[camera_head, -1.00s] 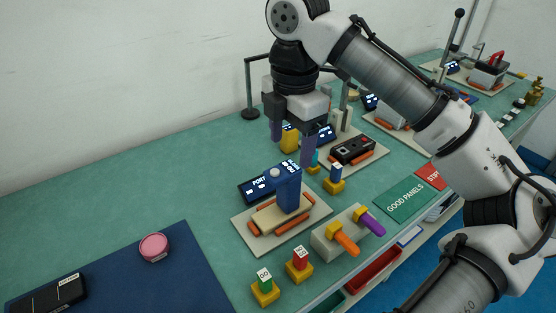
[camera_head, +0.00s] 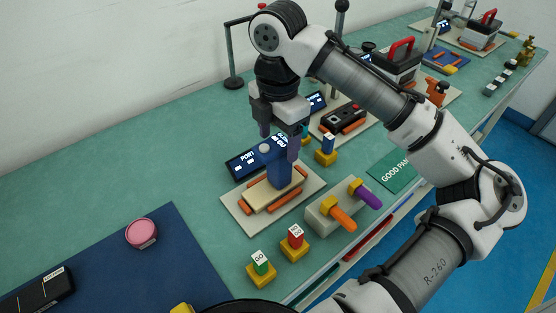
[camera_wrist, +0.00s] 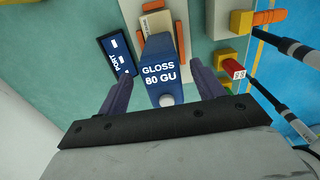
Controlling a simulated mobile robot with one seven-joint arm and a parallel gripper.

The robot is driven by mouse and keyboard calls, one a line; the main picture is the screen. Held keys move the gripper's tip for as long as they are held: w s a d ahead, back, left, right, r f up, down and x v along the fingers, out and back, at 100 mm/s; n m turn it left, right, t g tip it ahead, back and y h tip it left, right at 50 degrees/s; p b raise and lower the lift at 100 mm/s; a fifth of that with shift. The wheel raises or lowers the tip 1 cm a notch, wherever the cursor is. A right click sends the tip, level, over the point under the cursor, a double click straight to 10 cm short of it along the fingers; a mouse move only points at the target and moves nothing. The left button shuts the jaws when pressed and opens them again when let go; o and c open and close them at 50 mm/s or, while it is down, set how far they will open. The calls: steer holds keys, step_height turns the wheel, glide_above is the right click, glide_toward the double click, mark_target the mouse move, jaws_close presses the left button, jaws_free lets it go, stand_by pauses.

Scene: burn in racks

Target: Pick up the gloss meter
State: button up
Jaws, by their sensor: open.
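The gloss meter is an upright blue block (camera_head: 280,174) with a "GLOSS 80 GU" display, standing on a cream plate with orange bars around it. In the wrist view the gloss meter (camera_wrist: 160,68) shows between my two purple fingers, with a gap on each side. My gripper (camera_head: 279,148) is open and empty, pointing down over the meter's top. One finger partly covers the meter's upper right in the head view. I cannot tell how deep the fingertips reach along its sides.
A dark blue "PORT" display (camera_head: 246,162) stands close behind the meter. A grey block with orange and purple handles (camera_head: 328,216) is to the right. GO (camera_head: 260,267) and NO GO (camera_head: 295,241) gauges stand in front.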

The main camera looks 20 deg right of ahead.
steer(key=shift+f, duration=2.35)
steer(key=c, duration=1.3)
steer(key=shift+o, duration=0.2)
step_height(320, 180, up, 20)
steer(key=p, duration=0.1)
